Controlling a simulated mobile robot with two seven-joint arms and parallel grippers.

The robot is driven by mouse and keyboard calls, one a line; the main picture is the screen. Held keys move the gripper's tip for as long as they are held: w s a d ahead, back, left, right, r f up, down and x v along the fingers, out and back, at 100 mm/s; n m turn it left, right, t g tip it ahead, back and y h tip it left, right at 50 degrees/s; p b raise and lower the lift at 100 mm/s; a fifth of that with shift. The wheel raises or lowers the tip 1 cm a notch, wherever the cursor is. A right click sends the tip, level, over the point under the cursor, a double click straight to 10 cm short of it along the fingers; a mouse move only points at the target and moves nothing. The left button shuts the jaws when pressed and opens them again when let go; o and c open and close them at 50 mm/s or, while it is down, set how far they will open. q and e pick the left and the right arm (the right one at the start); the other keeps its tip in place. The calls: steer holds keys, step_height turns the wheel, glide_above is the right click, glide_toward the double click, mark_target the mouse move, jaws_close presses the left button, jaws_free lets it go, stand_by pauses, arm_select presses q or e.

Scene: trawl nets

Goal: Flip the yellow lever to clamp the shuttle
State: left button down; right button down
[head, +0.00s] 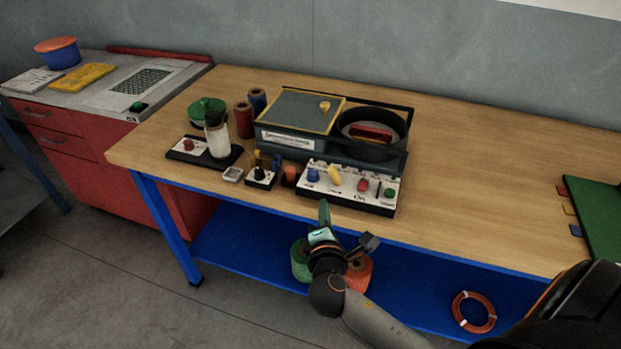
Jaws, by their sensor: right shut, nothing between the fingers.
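A yellow lever (335,175) stands tilted on the white control panel (350,195), between a blue knob (313,175) and a red one (363,185). The panel sits at the front of the device on the wooden bench. A black ring-shaped holder (405,135) is behind it, with a red piece (371,132) inside that may be the shuttle; I cannot tell whether it is clamped. My right gripper (324,212) is shut and empty, at the bench's front edge just below the panel, apart from the lever. My left gripper is not in view.
A grey box lid (300,110) with a small yellow part is left of the ring. A white bottle (217,138), spools (243,120) and a small black switch box (260,178) stand further left. A green mat (600,215) lies far right. The bench right of the device is clear.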

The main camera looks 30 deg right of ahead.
mark_target(324, 188)
steer(key=shift+w+d+r+h, duration=0.1)
steer(key=shift+w+r+h, duration=0.05)
steer(key=shift+r, duration=0.25)
steer(key=shift+w+r+h, duration=0.1)
steer(key=shift+r+h, duration=0.05)
steer(key=shift+r, duration=0.2)
steer(key=x, duration=1)
steer(key=shift+r, duration=0.1)
steer(key=shift+t, duration=0.3)
